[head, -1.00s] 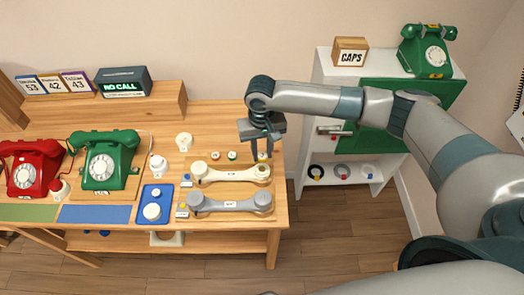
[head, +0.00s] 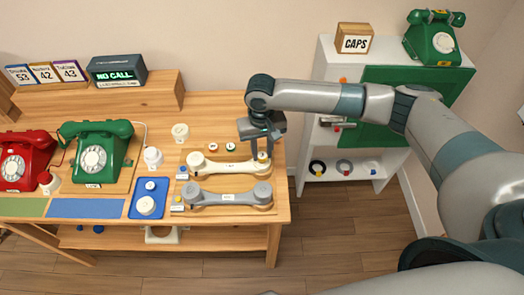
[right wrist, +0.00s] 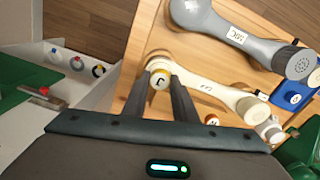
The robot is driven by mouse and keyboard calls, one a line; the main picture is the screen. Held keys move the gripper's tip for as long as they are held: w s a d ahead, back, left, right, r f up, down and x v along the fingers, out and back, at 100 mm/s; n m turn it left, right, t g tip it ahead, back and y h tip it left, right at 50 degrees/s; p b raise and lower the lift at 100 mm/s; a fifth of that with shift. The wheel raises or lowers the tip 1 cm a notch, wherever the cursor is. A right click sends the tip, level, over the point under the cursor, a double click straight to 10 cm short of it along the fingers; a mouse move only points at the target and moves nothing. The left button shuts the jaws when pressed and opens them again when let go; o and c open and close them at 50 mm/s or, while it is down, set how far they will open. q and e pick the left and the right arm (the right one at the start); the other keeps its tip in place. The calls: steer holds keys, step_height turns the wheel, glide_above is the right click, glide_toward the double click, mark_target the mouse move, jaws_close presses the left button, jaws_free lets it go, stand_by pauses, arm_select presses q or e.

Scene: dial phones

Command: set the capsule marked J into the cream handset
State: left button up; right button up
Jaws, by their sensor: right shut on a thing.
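The cream handset (head: 228,168) lies on the wooden table, left to right, behind the grey handset (head: 226,197). My right gripper (head: 262,153) points down at the cream handset's right end. It is shut on the yellow-banded capsule marked J (head: 262,157). In the right wrist view, the J capsule (right wrist: 160,79) sits between the fingertips, at the round end of the cream handset (right wrist: 205,90). Its letter faces up. I cannot tell whether it touches the cup or is just above it. My left gripper is not in view.
Two small capsules (head: 230,147) stand behind the cream handset. A blue tray (head: 133,210) with white round parts lies to the left, near the green phone (head: 93,157) and red phone (head: 22,160). A white shelf (head: 325,90) stands right of the table.

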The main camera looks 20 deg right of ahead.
steer(key=p, duration=0.3)
steer(key=shift+p, duration=0.4)
stand_by(3.0)
steer(key=shift+f, duration=0.55)
stand_by(0.4)
steer(key=o, duration=1)
steer(key=shift+r+b, duration=0.35)
steer(key=shift+r, duration=0.55)
steer(key=shift+r+b, duration=1.95)
steer(key=shift+r, duration=5.85)
